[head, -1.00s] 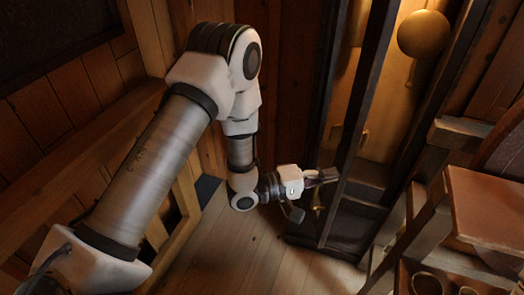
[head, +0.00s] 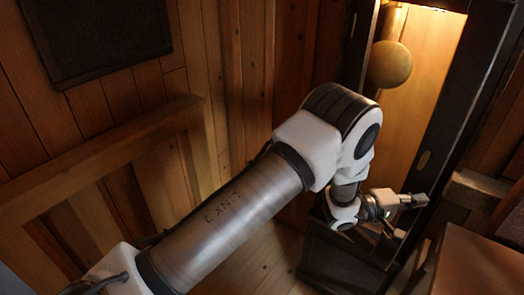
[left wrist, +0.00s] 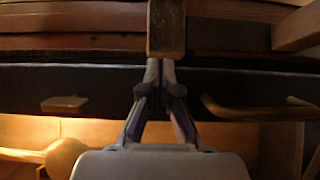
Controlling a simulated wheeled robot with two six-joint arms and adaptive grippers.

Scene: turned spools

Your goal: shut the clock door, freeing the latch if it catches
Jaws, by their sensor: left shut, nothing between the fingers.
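The tall dark clock (head: 345,258) stands at the right in the head view, its inside lit. The clock door's dark stile (head: 468,85) runs down right of the round pendulum bob (head: 390,65) and lies close to the case's right side. I cannot tell if it is fully shut. A brass plate (left wrist: 65,103) and a brass handle (left wrist: 255,109) sit on the stile in the left wrist view. My left gripper (left wrist: 160,64) is shut and empty in front of the stile, between them; it also shows in the head view (head: 420,200). My right gripper is out of view.
A brown wooden piece (left wrist: 166,28) lies right at the fingertips in the left wrist view; contact is unclear. A wooden seat or table (head: 470,262) stands close at the lower right. A wooden rail (head: 110,140) runs along the left wall. Some bare floor (head: 262,262) shows.

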